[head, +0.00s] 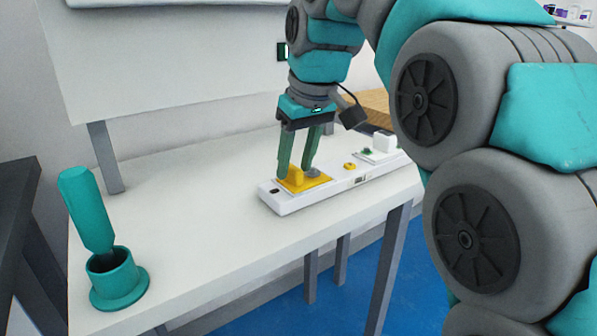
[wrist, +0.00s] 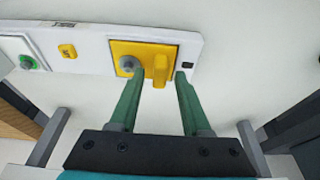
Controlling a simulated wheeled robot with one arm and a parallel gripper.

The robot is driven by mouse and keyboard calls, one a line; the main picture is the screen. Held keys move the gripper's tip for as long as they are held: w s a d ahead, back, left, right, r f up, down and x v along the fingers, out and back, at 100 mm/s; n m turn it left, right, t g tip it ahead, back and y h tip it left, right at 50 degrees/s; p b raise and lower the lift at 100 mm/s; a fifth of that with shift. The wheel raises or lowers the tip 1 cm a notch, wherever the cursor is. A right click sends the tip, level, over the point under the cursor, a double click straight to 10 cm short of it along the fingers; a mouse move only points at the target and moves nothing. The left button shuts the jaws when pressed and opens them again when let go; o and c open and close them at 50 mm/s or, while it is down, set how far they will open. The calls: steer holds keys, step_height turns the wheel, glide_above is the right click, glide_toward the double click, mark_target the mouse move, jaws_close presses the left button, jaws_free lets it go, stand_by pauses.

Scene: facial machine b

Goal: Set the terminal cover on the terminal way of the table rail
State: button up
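The table rail (head: 335,188) is a long white bar lying on the white table; it also shows in the wrist view (wrist: 92,53). A yellow plate (head: 317,183) with an upright yellow tab (head: 297,173), which looks like the terminal cover, lies on the rail's near-left end. In the wrist view the plate (wrist: 145,47) looks flat, with a grey round knob (wrist: 127,64) beside the tab (wrist: 160,70). My gripper (head: 296,173) is open, its green fingers pointing down. In the wrist view the fingertips (wrist: 160,77) stand either side of the tab, with gaps. The plate's underside is hidden.
Along the rail are a small yellow button (head: 350,166), a green knob (head: 367,152) and a white block (head: 384,141). A teal tool (head: 88,212) stands tilted in a teal cup (head: 119,282) at left. A brown box (head: 376,104) is behind. The table's middle is clear.

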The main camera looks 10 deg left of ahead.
mark_target(303, 189)
steer(key=shift+o, duration=0.5)
steer(key=shift+r, duration=0.1)
steer(key=shift+v, duration=0.85)
steer(key=w+p+v, duration=0.1)
steer(key=p+v, duration=0.2)
steer(key=v, duration=0.2)
steer(key=s+d+f+m+g+h, duration=0.1)
steer(key=s+d+f+m, duration=0.25)
steer(key=d+f, duration=0.4)
steer(key=s+d+f+m+g+h, duration=0.1)
steer(key=s+d+f+m, duration=0.1)
steer(key=s+d+f, duration=0.55)
steer(key=s+d+f+m+g, duration=0.2)
steer(key=s+d+f+m, duration=0.2)
steer(key=s+d+f, duration=0.8)
steer(key=s+f, duration=0.3)
steer(key=shift+s+f+h, duration=0.3)
steer(key=shift+s, duration=0.1)
